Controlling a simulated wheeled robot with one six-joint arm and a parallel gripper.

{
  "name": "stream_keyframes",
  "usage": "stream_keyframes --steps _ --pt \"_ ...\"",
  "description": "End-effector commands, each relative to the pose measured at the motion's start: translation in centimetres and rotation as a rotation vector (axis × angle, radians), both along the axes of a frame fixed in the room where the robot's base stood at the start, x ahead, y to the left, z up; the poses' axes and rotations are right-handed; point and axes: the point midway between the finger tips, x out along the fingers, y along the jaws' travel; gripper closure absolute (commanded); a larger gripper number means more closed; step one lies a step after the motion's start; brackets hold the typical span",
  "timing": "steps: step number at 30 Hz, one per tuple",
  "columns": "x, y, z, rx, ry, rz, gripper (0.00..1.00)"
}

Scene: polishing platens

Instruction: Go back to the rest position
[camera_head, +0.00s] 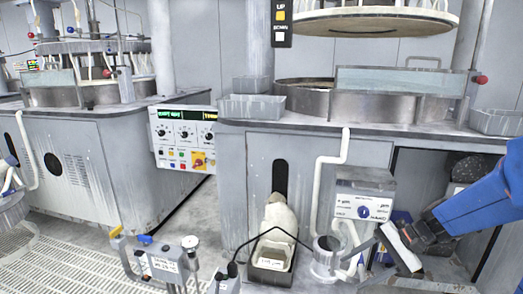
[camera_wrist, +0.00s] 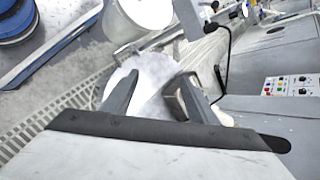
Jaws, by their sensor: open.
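My gripper (camera_head: 370,247) is at the lower right of the head view, at the end of my blue arm, low in front of the right polishing machine. In the wrist view my gripper (camera_wrist: 155,88) has its two dark fingers spread, with nothing held between them. A pale, whitish round area (camera_wrist: 150,100) lies beyond the fingers; I cannot tell whether the fingers touch anything. In the head view the gripper's tips are hard to tell from the pipes and containers behind them.
The right machine (camera_head: 330,130) has an open recess below its top, by my arm. A control box (camera_head: 362,205), a white container (camera_head: 325,250) and a black bin (camera_head: 271,262) with a pale sack stand close by. A control panel (camera_head: 184,137) and left machine (camera_head: 80,160) are farther left.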

Motion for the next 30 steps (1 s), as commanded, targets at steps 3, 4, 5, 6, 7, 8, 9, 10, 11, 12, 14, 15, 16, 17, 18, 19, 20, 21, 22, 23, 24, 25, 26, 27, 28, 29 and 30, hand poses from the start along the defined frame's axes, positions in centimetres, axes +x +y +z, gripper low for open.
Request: stream_keyframes --steps 3,4,5,6,7,8,9,10,11,12,14,15,16,17,18,19,20,21,22,23,24,25,26,27,28,29,30 --pt "-2.4 0.9 0.8 -0.103 -0.048 0.089 0.47" --pt "-3.0 1.1 1.0 -0.128 -0.059 0.111 0.47" --pt "-3.5 1.2 1.1 -0.152 -0.071 0.131 0.47" --pt "-4.3 1.4 1.3 -0.185 -0.087 0.159 0.47" --pt "-4.8 1.4 1.4 -0.211 -0.099 0.179 0.47" --pt "-5.4 1.5 1.6 -0.236 -0.112 0.199 0.47" --pt "-6.1 1.5 1.8 -0.269 -0.129 0.226 0.47" --pt "-6.6 1.5 1.9 -0.294 -0.143 0.244 0.47" --pt "-7.1 1.5 2.1 -0.321 -0.157 0.264 0.47" --pt "-7.7 1.5 2.2 -0.355 -0.176 0.289 0.47" --pt "-8.6 1.4 2.5 -0.403 -0.205 0.326 0.47" --pt "-9.2 1.3 2.7 -0.437 -0.225 0.35 0.47" --pt "-9.7 1.2 2.9 -0.463 -0.24 0.367 0.47" --pt "-10.1 1.2 3.0 -0.488 -0.257 0.384 0.47" --pt "-10.6 1.0 3.3 -0.52 -0.278 0.407 0.47" --pt "-11.0 0.9 3.4 -0.546 -0.295 0.424 0.47" --pt "-11.4 0.7 3.6 -0.571 -0.312 0.44 0.47" --pt "-11.9 0.5 3.9 -0.605 -0.335 0.461 0.47" --pt "-12.3 0.4 4.1 -0.629 -0.353 0.476 0.47" --pt "-12.6 0.3 4.2 -0.653 -0.369 0.492 0.47" --pt "-13.1 0.0 4.5 -0.687 -0.393 0.511 0.47" --pt "-13.4 -0.1 4.7 -0.712 -0.413 0.526 0.47" --pt "-13.7 -0.3 4.9 -0.735 -0.43 0.54 0.47" --pt "-14.1 -0.5 5.2 -0.766 -0.454 0.558 0.47" --pt "-14.4 -0.7 5.4 -0.791 -0.472 0.57 0.47" --pt "-14.6 -0.9 5.6 -0.812 -0.489 0.581 0.47" --pt "-14.9 -1.1 5.9 -0.838 -0.511 0.594 0.47"
